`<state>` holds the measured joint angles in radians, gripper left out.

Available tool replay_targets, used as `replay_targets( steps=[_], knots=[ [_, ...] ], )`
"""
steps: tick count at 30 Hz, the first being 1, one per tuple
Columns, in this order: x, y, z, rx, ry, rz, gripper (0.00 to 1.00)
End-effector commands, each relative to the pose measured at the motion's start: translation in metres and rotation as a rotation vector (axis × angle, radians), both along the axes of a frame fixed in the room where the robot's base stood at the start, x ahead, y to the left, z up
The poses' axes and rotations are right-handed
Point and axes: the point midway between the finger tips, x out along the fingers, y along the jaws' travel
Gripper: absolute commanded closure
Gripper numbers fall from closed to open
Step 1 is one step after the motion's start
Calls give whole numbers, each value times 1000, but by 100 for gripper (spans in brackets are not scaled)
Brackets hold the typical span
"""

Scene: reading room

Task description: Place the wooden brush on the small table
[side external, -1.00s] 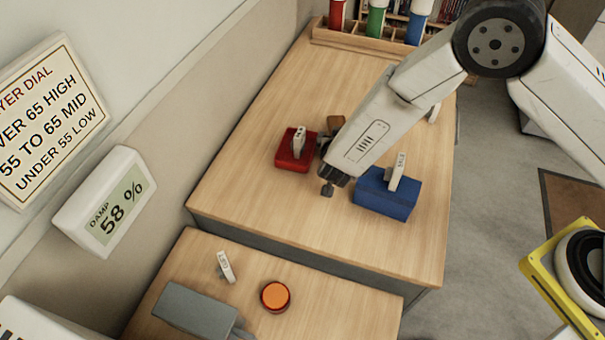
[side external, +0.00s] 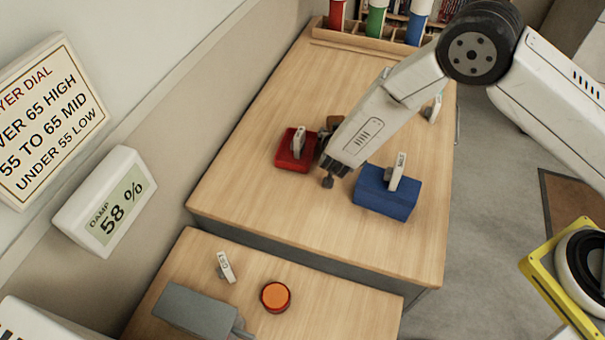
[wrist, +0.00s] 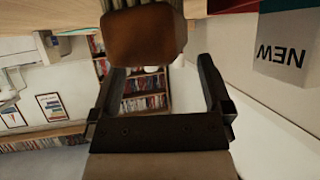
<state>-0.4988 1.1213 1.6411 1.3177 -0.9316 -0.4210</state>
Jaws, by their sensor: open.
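A small brown block (side external: 336,121), which may be the wooden brush, stands on the large table behind my gripper, partly hidden by it. In the wrist view a brown block (wrist: 143,35) shows large at the top, just beyond the fingertips and left of centre. My gripper (side external: 326,162) is low over the large table, between the red and blue blocks. In the wrist view its fingers (wrist: 160,65) are spread with nothing between them. A lower, smaller table (side external: 320,300) stands in front of the large one.
A red block (side external: 293,160) and a blue block (side external: 385,203), each with a white tag, flank my gripper. The lower table holds an orange button (side external: 275,296), a grey box (side external: 195,310) and a white tag (side external: 226,267). The large table's front (side external: 300,218) is clear.

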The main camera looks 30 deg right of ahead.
Motion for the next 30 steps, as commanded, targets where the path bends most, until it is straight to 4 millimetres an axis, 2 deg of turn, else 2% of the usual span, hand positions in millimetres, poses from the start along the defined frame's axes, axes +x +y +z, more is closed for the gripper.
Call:
replay_targets(
  steps=[8, 24, 26, 30],
  knots=[
    [19, -13, -14, 1, 0, 0, 0],
    [21, -14, -14, 0, 0, 0, 0],
    [21, -14, -14, 0, 0, 0, 16],
    [21, -14, -14, 1, 0, 0, 60]
  ],
)
